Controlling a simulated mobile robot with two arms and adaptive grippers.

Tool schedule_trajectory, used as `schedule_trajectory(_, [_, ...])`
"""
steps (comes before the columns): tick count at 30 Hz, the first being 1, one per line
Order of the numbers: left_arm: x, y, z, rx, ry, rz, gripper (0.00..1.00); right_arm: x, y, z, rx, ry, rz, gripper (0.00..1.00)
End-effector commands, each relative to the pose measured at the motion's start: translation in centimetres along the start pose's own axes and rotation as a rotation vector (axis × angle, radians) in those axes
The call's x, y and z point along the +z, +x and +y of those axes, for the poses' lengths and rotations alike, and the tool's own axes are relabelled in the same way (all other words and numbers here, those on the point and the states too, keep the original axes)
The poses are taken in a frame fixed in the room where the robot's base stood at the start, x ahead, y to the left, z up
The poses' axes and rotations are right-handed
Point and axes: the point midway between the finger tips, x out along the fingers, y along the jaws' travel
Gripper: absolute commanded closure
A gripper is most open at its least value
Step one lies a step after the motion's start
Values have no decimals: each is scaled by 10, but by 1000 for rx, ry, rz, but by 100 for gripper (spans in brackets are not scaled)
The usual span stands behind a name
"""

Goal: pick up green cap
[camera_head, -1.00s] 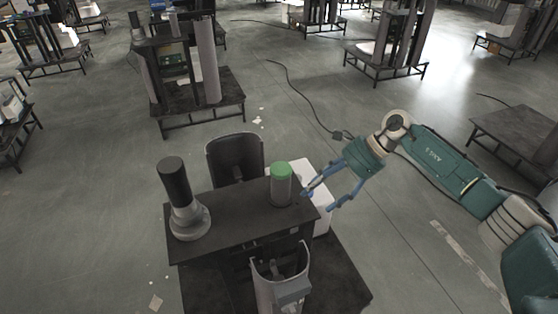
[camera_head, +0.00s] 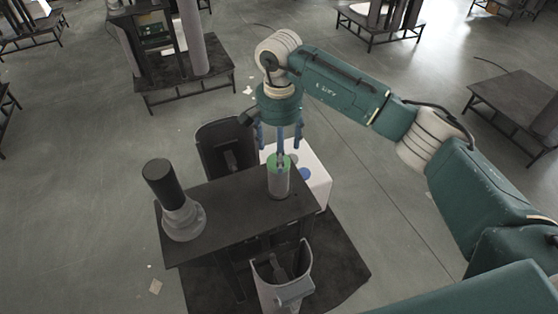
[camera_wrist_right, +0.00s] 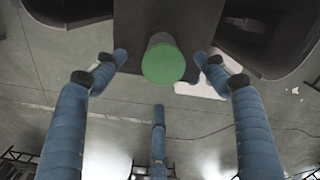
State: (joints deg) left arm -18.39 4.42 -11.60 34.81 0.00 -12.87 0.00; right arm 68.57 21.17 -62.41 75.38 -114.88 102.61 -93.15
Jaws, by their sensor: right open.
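The green cap (camera_head: 271,162) sits on top of a grey cylinder (camera_head: 279,184) that stands upright at the right end of the dark tabletop. In the right wrist view the green cap (camera_wrist_right: 163,65) shows as a full disc between two blue fingers, with a third finger below it. My right gripper (camera_head: 281,142) points down over the cap with its blue fingers open and empty. One finger hides part of the cap in the head view; contact cannot be told. My left gripper is not in view.
A black and grey cylinder (camera_head: 169,196) stands at the left end of the tabletop (camera_head: 232,212). Dark curved shells stand behind (camera_head: 219,147) and in front (camera_head: 284,289). A white box (camera_head: 316,177) is behind right. Other tables stand farther back.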

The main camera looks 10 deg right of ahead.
Motion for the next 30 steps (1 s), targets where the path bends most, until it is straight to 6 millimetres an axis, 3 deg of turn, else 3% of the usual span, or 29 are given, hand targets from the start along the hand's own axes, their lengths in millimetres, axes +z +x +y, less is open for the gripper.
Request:
schedule_trajectory(4, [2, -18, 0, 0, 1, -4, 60, 1, 11, 1, 4, 0, -5, 28])
schedule_trajectory(12, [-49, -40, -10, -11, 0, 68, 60, 0, 46, 0, 2, 3, -4, 28])
schedule_trajectory(20, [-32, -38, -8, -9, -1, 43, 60, -1, 52, 0, -1, 1, -1, 28])
schedule_trajectory(27, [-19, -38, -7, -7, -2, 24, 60, -1, 52, 0, -1, 1, -1, 72])
schedule_trajectory(30, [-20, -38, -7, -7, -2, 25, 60, -1, 52, 0, -1, 1, -1, 76])
